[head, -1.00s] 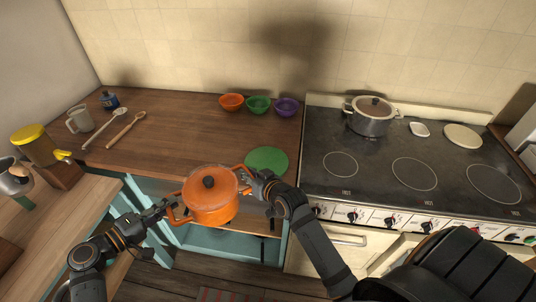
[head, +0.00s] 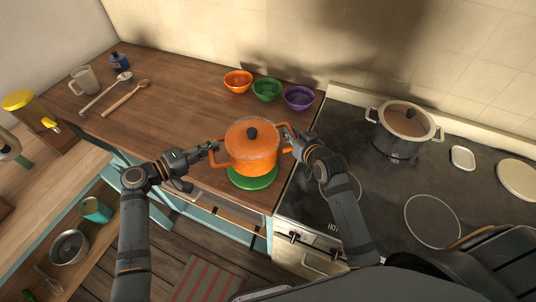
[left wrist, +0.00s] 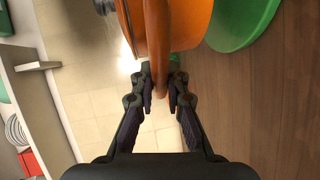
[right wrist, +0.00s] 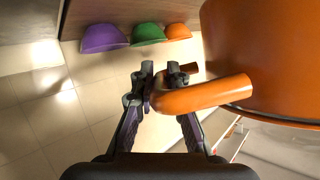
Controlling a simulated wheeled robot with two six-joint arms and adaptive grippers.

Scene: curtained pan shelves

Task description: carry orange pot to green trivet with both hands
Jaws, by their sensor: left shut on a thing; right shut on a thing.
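The orange pot (head: 252,148), lid on with a black knob, is held level between my two grippers. My left gripper (head: 214,153) is shut on its left handle; the left wrist view shows the fingers (left wrist: 163,82) around that handle. My right gripper (head: 291,145) is shut on its right handle, also seen in the right wrist view (right wrist: 162,85). The green trivet (head: 253,180) lies on the wooden counter, partly hidden behind and below the pot. In the left wrist view the trivet (left wrist: 240,25) shows beside the pot; the exact gap between them is hard to tell.
Orange (head: 238,82), green (head: 267,90) and purple (head: 299,98) bowls stand at the back of the wooden counter (head: 180,110). A lidded steel pot (head: 405,130) stands on the black stove (head: 375,175) at right. Wooden spoons and a mug (head: 84,80) are at left.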

